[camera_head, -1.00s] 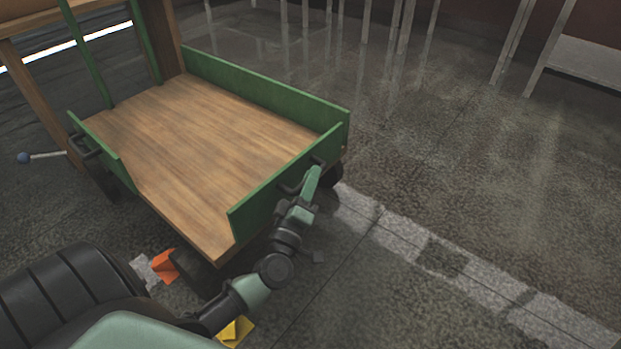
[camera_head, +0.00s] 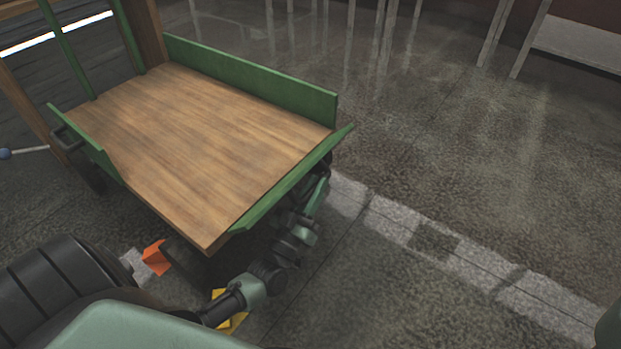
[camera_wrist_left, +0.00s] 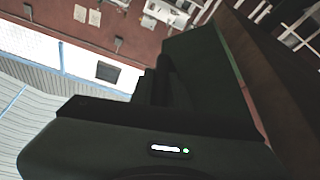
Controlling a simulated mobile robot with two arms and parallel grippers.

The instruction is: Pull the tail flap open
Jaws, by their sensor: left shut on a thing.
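The tail flap (camera_head: 295,178) is the green board at the near right end of the wooden cart bed (camera_head: 190,135). It leans outward and down from the bed's edge, and I see it nearly edge-on. My left gripper (camera_head: 322,177) is on the outer side of the flap, near its far end, and is shut on the flap's handle. The handle is hidden behind the flap and the gripper. In the left wrist view the dark gripper (camera_wrist_left: 160,90) is close against the green flap (camera_wrist_left: 205,70). My right gripper is out of view.
A green side board (camera_head: 250,78) stands upright along the bed's far side, and a shorter one (camera_head: 85,143) stands at the left. A black wheel (camera_head: 185,258) and an orange block (camera_head: 155,258) are under the near corner. Floor to the right is clear.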

